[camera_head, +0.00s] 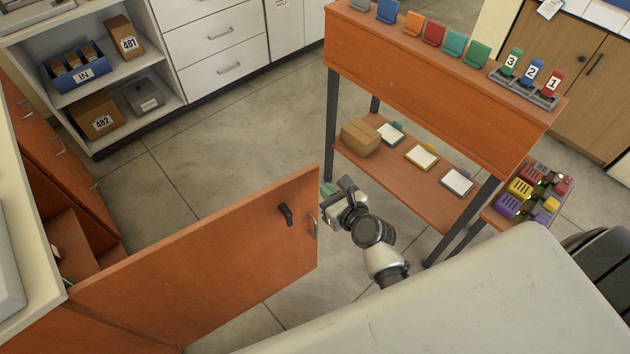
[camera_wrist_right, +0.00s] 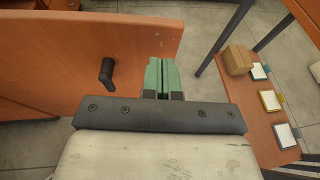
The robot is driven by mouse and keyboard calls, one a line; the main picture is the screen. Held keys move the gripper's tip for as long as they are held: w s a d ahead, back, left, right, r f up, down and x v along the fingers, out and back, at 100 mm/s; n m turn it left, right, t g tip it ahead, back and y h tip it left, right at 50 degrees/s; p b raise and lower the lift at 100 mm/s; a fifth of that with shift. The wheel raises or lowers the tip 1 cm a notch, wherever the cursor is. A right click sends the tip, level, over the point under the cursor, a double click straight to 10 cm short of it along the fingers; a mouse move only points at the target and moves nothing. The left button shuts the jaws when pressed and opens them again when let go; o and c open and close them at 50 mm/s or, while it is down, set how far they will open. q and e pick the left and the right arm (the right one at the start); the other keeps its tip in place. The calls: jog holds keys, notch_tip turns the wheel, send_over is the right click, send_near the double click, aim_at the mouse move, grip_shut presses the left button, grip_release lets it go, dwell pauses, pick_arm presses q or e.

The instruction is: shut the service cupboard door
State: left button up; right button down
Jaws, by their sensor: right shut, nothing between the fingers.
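The service cupboard door (camera_head: 215,262) is an orange-brown wooden panel. It stands wide open, swung out from the cupboard (camera_head: 72,238) at the left. My right gripper (camera_head: 328,190) is just beyond the door's free edge. In the right wrist view its green fingers (camera_wrist_right: 162,75) are together and empty, beside the door (camera_wrist_right: 60,60) and right of the black handle (camera_wrist_right: 106,72). I cannot tell whether they touch the door. My left gripper is not in view.
White shelving (camera_head: 180,95) with boxes stands at the back left. Open floor (camera_head: 230,150) lies behind the door.

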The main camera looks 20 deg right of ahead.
aim_at(310, 173)
jog(key=x, duration=0.2)
jog(key=b+x, duration=0.1)
jog(key=x, duration=0.1)
jog(key=shift+w+r, duration=0.15)
jog(key=shift+w, duration=0.15)
jog(key=shift+w+a+r+b, duration=0.15)
jog(key=shift+w+b, duration=0.15)
jog(key=shift+w, duration=0.3)
